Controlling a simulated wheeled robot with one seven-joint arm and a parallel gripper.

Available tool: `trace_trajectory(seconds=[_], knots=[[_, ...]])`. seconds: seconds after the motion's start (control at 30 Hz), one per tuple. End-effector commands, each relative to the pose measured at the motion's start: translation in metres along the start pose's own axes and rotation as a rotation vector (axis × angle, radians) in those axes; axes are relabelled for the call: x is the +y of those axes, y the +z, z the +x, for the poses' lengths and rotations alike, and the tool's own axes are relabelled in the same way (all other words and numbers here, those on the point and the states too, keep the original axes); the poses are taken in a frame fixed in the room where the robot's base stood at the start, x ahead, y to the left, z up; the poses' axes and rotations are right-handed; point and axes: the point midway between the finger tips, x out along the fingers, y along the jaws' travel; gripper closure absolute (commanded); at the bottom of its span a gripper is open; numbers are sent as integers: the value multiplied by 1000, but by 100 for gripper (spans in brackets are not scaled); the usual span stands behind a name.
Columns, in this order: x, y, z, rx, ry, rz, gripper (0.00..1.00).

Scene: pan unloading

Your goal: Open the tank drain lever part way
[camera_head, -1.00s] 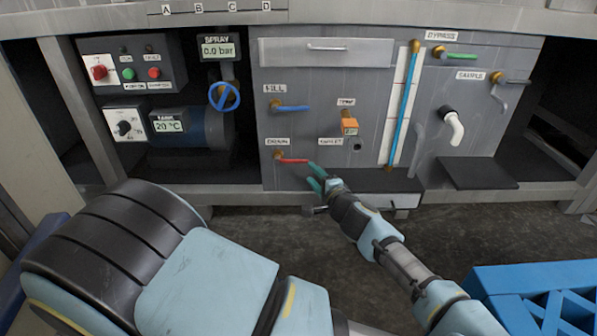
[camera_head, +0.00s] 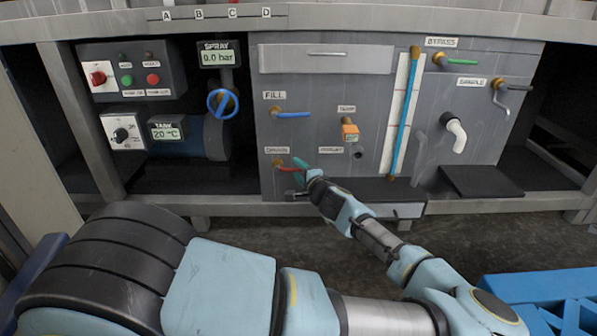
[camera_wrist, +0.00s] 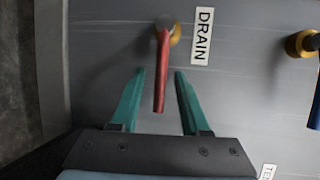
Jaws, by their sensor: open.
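The red drain lever (camera_head: 288,169) is on the lower left of the grey panel, under the DRAIN label (camera_head: 277,150). It points right from its brass pivot and looks close to horizontal. In the wrist view the red lever (camera_wrist: 162,75) hangs from its pivot, its free end between the two green fingers of my gripper (camera_wrist: 157,75). A gap shows on each side of the lever, so the fingers are open around it and do not hold it. In the head view my gripper (camera_head: 300,168) is at the lever's right end and partly hides it.
The blue FILL lever (camera_head: 292,115) is above the drain lever. An orange-handled valve (camera_head: 350,130) and a dark outlet (camera_head: 357,153) are to the right. A black shelf (camera_head: 365,190) juts out below. A blue crate (camera_head: 535,287) stands at the lower right.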

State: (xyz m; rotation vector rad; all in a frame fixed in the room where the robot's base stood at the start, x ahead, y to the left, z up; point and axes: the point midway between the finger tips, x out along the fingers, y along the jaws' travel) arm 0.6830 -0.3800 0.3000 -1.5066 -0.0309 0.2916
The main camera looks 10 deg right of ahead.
Motion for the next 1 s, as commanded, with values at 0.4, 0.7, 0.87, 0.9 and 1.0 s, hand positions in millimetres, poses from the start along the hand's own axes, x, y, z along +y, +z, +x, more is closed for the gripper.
trace_trajectory(seconds=[0.4,0.7,0.87,0.9,1.0], knots=[[0,0,0,0,0,0,92],[0,0,0,0,0,0,100],[0,0,0,0,0,0,100],[0,0,-1,0,0,0,100],[0,0,-1,0,0,0,100]])
